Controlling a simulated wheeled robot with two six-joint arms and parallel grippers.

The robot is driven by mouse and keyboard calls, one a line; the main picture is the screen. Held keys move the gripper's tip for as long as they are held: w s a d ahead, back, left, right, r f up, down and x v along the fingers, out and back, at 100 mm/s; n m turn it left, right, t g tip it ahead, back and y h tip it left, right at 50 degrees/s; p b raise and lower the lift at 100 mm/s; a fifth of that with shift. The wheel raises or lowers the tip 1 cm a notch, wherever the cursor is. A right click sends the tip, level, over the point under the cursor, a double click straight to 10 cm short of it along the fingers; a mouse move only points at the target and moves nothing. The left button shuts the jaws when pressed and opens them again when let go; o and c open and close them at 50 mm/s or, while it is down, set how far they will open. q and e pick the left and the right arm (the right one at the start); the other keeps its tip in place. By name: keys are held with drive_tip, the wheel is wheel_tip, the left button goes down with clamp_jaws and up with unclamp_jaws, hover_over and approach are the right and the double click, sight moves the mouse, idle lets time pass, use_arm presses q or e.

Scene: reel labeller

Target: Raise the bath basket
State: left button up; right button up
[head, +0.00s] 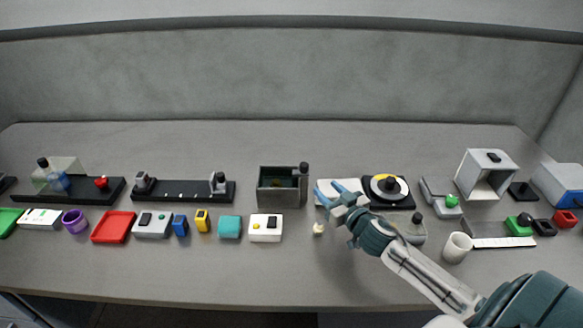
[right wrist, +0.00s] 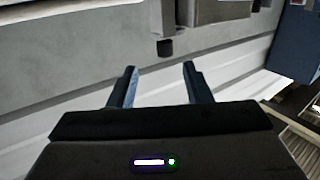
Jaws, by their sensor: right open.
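The bath is a dark grey open box (head: 283,200) near the middle of the table, with something greenish and orange low inside it. A black knob (head: 304,168) stands on a post at its right back corner; I take this to be the basket's handle. The basket itself is mostly hidden inside the walls. My right gripper (head: 329,188) is open and empty, to the right of the bath and apart from it. In the right wrist view a black knob on a grey post (right wrist: 165,47) shows just beyond the open fingertips (right wrist: 159,70). My left gripper is not in view.
A black turntable with a yellow and white disc (head: 389,189) lies right of my gripper. A white box with buttons (head: 265,228) stands in front of the bath. A white cup (head: 457,247) stands near my right forearm. The table behind the bath is clear.

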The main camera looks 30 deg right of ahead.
sight(307, 168)
drive_tip(key=shift+n+t+y, duration=0.3)
drive_tip(key=shift+y, duration=0.2)
drive_tip(key=w, duration=0.1)
drive_tip(key=w+p, duration=0.1)
drive_tip(key=w, duration=0.1)
drive_tip(key=w+r+p, duration=0.1)
drive_tip(key=w, duration=0.1)
drive_tip(key=shift+w+a, duration=0.1)
drive_tip(key=shift+w, duration=0.55)
drive_tip(key=w+b, duration=0.2)
drive_tip(key=w, duration=0.2)
drive_tip(key=shift+w+a, duration=0.15)
drive_tip(key=shift+w, duration=0.15)
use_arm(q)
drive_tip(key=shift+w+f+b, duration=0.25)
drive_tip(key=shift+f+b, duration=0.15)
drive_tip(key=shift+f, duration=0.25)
use_arm(e)
drive_tip(key=shift+w, duration=0.65)
clamp_jaws()
drive_tip(key=shift+r, duration=0.15)
